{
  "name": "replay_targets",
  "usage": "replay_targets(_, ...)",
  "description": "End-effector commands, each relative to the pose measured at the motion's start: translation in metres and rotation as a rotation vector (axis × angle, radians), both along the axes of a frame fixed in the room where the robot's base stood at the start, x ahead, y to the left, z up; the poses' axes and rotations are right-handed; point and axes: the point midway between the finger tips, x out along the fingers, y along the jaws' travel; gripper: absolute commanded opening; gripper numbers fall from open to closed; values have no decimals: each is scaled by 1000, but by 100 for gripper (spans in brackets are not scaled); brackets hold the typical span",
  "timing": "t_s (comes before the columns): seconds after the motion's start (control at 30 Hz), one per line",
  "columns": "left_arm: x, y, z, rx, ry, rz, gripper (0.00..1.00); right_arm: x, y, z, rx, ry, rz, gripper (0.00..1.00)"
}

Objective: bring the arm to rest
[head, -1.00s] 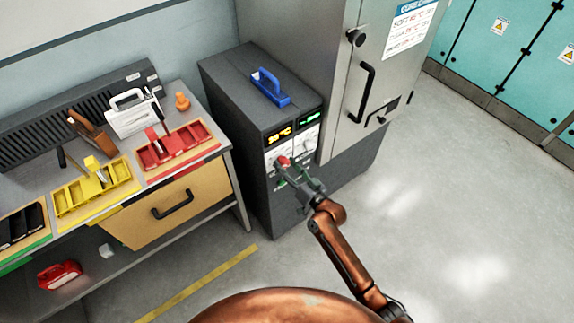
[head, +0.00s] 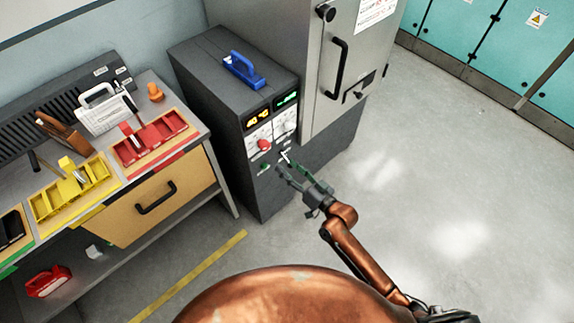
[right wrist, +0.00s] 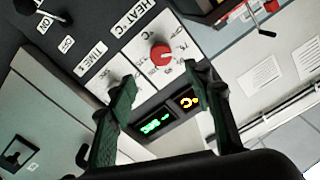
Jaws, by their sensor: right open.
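My right gripper (head: 285,166) is open and empty in front of the control panel of a dark grey cabinet (head: 215,110). In the right wrist view its two green fingers (right wrist: 162,82) stand wide apart, with the panel beyond them. The red heat knob (head: 264,145) is up and left of the gripper in the head view; it also shows in the right wrist view (right wrist: 160,56), between and beyond the fingertips, apart from them. My left gripper is not in view.
A blue-handled item (head: 243,70) lies on the cabinet. A grey oven-like unit (head: 310,70) with a black door handle (head: 337,68) stands beside it. The workbench (head: 228,190) at left holds yellow and red trays. The floor (head: 440,170) at right is clear.

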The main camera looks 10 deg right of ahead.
Motion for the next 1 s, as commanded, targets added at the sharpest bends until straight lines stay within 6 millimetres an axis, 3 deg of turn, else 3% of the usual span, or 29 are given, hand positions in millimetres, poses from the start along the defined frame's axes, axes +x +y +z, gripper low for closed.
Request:
replay_targets(0.37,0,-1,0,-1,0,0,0,0,0,0,0,0,0,47)
replay_targets(0.47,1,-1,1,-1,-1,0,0,1,-4,-11,-13,14,-10,47)
replay_targets(0.57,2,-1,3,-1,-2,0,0,1,-20,-45,-55,58,-42,47)
replay_targets(0.77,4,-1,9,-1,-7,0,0,-20,-77,-166,-209,223,-141,47)
replay_targets(0.87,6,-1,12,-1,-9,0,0,-46,-107,-228,-291,315,-178,47)
replay_targets(1.0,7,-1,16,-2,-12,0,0,-96,-147,-309,-401,449,-216,47)
